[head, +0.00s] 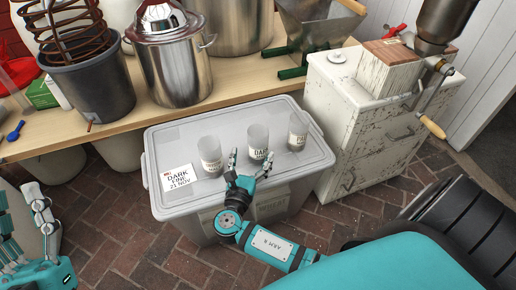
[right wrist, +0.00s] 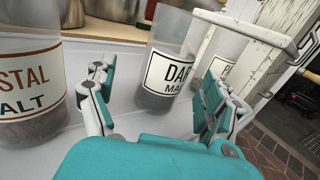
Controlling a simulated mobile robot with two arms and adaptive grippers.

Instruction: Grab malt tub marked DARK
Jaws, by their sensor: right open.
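The malt tub marked DARK (head: 258,142) is a clear cup with a white label. It stands upright as the middle of three tubs on the lid of a grey storage bin (head: 160,150). In the right wrist view the DARK tub (right wrist: 166,65) shows between my fingers, dark malt in its bottom. My right gripper (head: 250,160) is open and empty, just in front of it; it also shows in the right wrist view (right wrist: 157,82). I cannot tell whether a finger touches the tub. My left gripper (head: 22,205) is open and empty at the left edge.
The tub marked CRYSTAL (right wrist: 28,85) stands left of DARK, and a third tub (head: 298,132) stands right. A card reading DARK (head: 178,180) lies on the lid. A steel pot (head: 178,70) stands on the bench behind, a worn white cabinet (head: 345,120) at right.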

